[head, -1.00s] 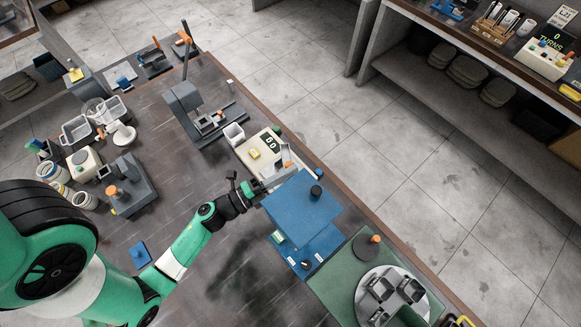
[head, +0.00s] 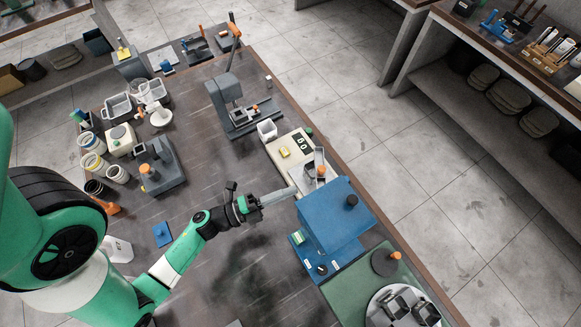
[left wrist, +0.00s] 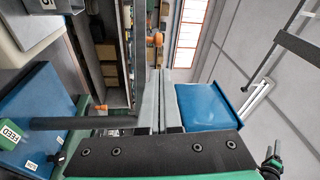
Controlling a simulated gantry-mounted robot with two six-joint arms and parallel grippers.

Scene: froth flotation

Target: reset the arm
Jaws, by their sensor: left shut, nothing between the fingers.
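My left gripper (head: 287,194) is shut and empty in the head view. It is held above the dark table, with its tips just left of the blue box's back corner. The blue box (head: 335,212) has a flat top with a black knob. In the left wrist view the shut grey fingers (left wrist: 165,98) are in the middle. A blue surface with a FEED label (left wrist: 28,120) is at the left there, and a blue panel (left wrist: 205,108) is right of the fingers. My right gripper is not in view.
A cream device with a display (head: 290,148) stands behind the box. A grey press (head: 232,105), white tubs (head: 118,106) and jars (head: 95,165) stand farther back. The table's middle is mostly clear.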

